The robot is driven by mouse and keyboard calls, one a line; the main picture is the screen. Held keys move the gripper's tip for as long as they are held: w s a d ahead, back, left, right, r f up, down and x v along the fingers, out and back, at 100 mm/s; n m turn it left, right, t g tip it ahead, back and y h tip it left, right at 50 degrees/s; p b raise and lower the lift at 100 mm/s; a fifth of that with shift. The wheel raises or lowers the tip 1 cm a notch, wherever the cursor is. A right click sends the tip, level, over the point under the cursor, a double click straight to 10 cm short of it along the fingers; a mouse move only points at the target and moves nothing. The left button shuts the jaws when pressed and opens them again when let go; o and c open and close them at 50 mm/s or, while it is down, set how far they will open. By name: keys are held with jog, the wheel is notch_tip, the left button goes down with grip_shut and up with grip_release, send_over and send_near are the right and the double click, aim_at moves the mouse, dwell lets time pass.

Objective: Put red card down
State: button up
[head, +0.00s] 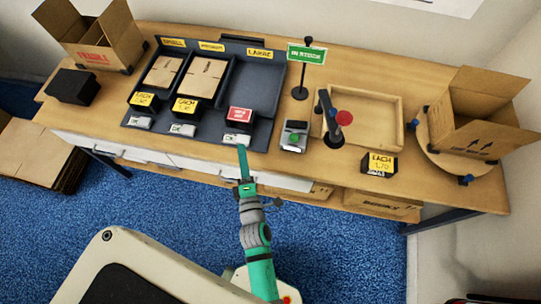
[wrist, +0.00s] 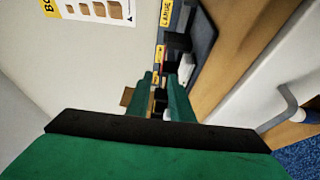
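The red card (head: 241,114) with white lettering is on a small dark holder at the front of the right-hand bin, the one labelled LARGE. It looks propped up at a tilt, facing forward. My gripper (head: 242,148) is just in front of the dark bin unit, below the card in the head view and apart from it. In the wrist view my gripper (wrist: 161,76) shows two green fingers with a gap between them, and no card is held. A small reddish patch shows beyond the fingertips there, too small to make out.
Yellow price cards (head: 186,105) stand before the two carton-filled bins. The LARGE bin (head: 258,85) looks empty. A green sign on a post (head: 306,55), a small grey device (head: 294,136) and a wooden tray (head: 385,118) stand to the right.

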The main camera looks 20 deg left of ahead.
jog(key=s+d+r+m+h, duration=0.2)
jog(key=s+d+m+h, duration=0.3)
jog(key=s+d+m, duration=0.4)
jog(key=s+d+r+m+h, duration=0.3)
jog(key=s+d+m+h, duration=0.2)
jog(key=s+d+m, duration=0.5)
jog(key=shift+d+r+m+t+h, duration=0.3)
jog(key=shift+d+r+m+t, duration=0.1)
jog(key=shift+d+m, duration=2.6)
jog(key=shift+a, duration=0.15)
